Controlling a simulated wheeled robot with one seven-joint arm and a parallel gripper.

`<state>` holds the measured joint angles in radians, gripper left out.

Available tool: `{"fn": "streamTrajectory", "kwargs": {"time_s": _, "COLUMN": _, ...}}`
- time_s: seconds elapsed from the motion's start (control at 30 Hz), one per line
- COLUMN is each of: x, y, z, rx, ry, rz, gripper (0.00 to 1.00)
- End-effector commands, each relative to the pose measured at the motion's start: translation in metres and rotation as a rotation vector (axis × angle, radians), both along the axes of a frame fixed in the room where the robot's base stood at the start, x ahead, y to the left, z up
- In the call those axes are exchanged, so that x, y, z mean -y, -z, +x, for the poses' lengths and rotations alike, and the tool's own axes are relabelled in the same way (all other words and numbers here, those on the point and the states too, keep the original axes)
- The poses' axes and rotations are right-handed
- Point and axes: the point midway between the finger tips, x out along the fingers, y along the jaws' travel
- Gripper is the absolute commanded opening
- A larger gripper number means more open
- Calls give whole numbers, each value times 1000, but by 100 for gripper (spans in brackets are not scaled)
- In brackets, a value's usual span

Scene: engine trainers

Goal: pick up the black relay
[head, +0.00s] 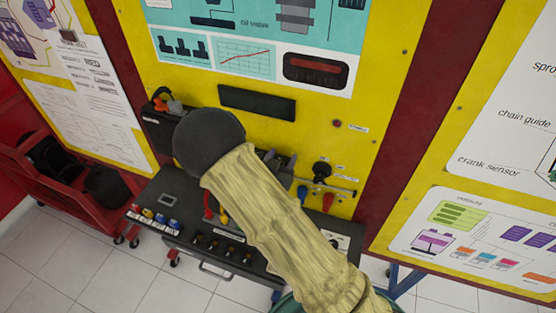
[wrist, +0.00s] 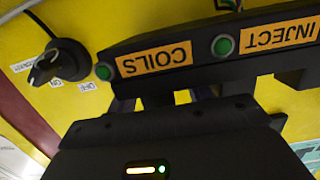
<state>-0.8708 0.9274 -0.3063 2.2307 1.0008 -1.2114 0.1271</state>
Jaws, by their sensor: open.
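I cannot pick out the black relay for certain in either view. Several small black parts (head: 222,246) sit in a row on the dark bench top (head: 170,185) in the head view, too small to name surely. My gripper (head: 281,160) is mostly hidden behind my own tan-sleeved arm; only grey tips show, in front of the yellow panel, above the bench. In the wrist view its dark body fills the bottom, below a black rail (wrist: 200,50) labelled COILS and INJECT. The jaws are open, and I see nothing held between them.
The yellow panel (head: 385,100) stands behind the bench. A black key switch (wrist: 60,62) sticks out of it in the wrist view. Blue and red handles (head: 327,201) hang right of my arm. A red cart (head: 60,190) stands at left. White tiled floor lies in front.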

Motion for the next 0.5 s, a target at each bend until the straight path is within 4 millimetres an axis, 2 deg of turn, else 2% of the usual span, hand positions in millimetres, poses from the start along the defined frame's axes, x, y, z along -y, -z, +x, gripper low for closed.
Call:
{"fn": "streamTrajectory", "kwargs": {"time_s": 0.47, "x": 0, "y": 1, "z": -1, "rx": 0, "ry": -1, "rz": -1, "gripper": 51}}
{"fn": "streamTrajectory", "kwargs": {"time_s": 0.5, "x": 0, "y": 1, "z": -1, "rx": 0, "ry": -1, "rz": -1, "gripper": 45}}
